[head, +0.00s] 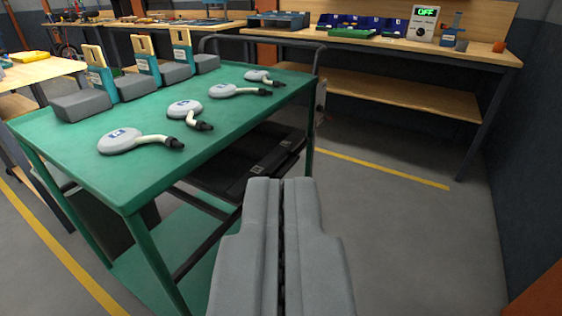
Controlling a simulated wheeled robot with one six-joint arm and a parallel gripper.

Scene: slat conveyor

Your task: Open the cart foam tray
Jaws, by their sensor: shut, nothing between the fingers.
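A green cart (60,143) stands at the left and middle of the view. A flat black tray (232,172) sits under its green top, with small light labels on its near-right edge. The top and the cart frame hide part of it, and I cannot tell whether it is pulled out at all. No foam shows. My gripper (281,183) points forward at the bottom centre. Its two grey fingers are closed together and empty. The fingertips appear just in front of and below the tray's near-right edge; I cannot tell whether they touch it.
On the cart top lie several white round devices with bent stems (120,141), and grey blocks with upright holders (82,105) stand behind. A black push handle rises at the far end. A workbench (420,50) spans the back. The floor at right (420,240) is clear.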

